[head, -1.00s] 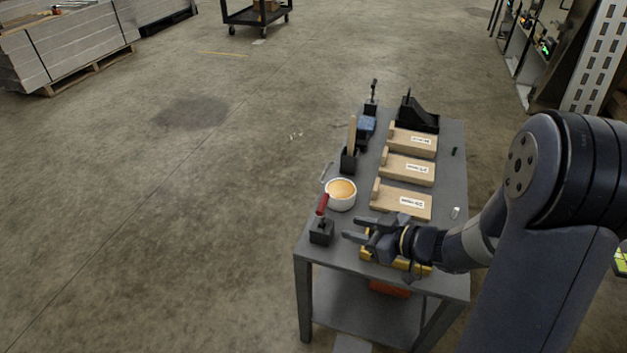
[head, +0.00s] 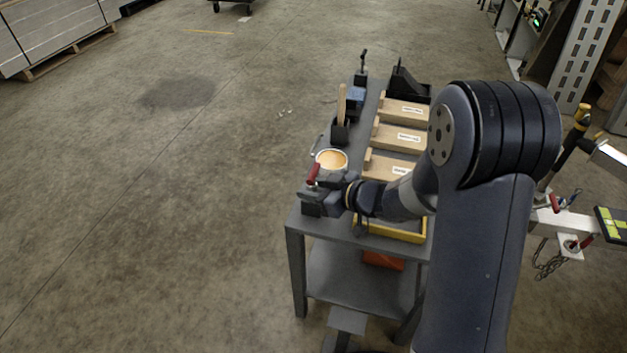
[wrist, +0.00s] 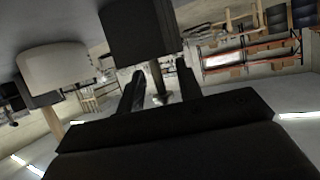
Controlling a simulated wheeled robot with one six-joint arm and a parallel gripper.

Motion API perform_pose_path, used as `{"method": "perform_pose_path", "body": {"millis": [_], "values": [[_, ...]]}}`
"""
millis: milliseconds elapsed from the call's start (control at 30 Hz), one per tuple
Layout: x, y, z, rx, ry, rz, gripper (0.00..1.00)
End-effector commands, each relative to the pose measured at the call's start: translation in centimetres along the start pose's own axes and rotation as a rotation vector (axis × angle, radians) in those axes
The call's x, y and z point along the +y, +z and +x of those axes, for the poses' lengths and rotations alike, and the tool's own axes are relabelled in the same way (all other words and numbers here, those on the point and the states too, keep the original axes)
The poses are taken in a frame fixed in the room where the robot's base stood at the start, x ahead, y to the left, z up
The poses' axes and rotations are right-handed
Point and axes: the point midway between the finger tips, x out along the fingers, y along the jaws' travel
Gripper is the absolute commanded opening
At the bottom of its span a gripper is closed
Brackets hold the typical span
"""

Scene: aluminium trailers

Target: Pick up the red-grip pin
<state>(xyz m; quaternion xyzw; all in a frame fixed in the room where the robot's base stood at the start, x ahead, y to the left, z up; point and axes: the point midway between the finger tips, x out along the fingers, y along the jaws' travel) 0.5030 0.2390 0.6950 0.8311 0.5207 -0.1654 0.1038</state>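The red-grip pin (head: 313,174) stands tilted in a black holder block (head: 312,209) at the near left corner of the grey cart. My gripper (head: 322,188) is at the pin, just above the block, and partly covers it. In the wrist view, which is upside down, the block (wrist: 140,30) is at the top and the pin's thin shaft (wrist: 157,78) comes out of it. The shaft lies between the two fingers of my gripper (wrist: 160,85), with gaps showing on both sides. The red grip does not show there.
A white pot (head: 331,160) with orange contents stands close behind the pin and shows in the wrist view (wrist: 58,68). Floor left is clear.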

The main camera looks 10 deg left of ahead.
Motion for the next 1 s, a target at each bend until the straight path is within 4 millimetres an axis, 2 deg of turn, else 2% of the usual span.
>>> {"method": "perform_pose_path", "body": {"millis": [167, 567, 867, 1000], "values": [[0.0, 0.0, 0.0, 0.0, 0.0, 0.0, 0.33], [0.0, 0.0, -0.1, 0.0, 0.0, 0.0, 0.01], [0.0, -0.2, -0.1, 0.001, 0.0, 0.0, 0.0], [0.0, -1.7, -0.7, 0.003, 0.001, -0.001, 0.0]]}}
